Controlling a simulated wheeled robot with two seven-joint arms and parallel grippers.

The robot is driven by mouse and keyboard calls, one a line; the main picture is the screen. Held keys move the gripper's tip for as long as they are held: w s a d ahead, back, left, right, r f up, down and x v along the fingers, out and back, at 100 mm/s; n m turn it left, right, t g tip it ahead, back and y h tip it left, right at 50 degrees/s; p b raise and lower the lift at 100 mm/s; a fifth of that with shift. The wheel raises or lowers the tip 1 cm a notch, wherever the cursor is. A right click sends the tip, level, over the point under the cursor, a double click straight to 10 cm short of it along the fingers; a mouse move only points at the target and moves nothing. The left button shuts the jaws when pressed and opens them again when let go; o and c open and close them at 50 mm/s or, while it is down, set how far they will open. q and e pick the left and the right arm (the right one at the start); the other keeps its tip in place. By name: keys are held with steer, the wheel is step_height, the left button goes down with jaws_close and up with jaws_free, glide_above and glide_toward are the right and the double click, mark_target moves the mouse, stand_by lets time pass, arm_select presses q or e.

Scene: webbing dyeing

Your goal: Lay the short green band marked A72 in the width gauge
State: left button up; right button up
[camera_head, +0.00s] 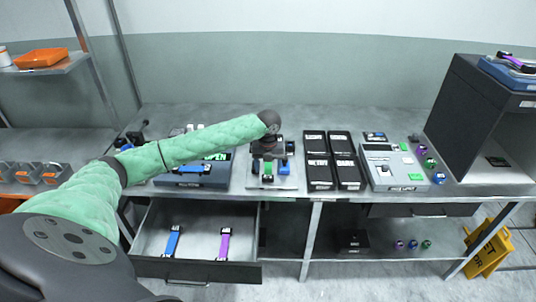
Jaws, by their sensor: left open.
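A short green band (267,174) lies on a pale board (257,184) on the bench. Its marking is too small to read. A blue band stands just right of it, partly hidden by my gripper. My left gripper (268,162) points down over the pale board, open, right at the green band. I cannot tell whether its fingers touch the band. My right gripper is not in view. I cannot tell for sure which device is the width gauge. A light grey device (382,181) with green labels stands on the right, and a blue-grey box marked OPEN (207,181) stands on the left.
Black labelled boxes (346,173) stand right of the board. An open drawer (193,270) below holds a blue band (173,242) and a purple band (223,243). Coloured balls (430,162) and a dark open cabinet (468,110) are at the right. A yellow floor sign (488,248) stands below.

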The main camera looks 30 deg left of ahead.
arm_select(q)
step_height(320, 180, up, 9)
steer(key=b, duration=0.3)
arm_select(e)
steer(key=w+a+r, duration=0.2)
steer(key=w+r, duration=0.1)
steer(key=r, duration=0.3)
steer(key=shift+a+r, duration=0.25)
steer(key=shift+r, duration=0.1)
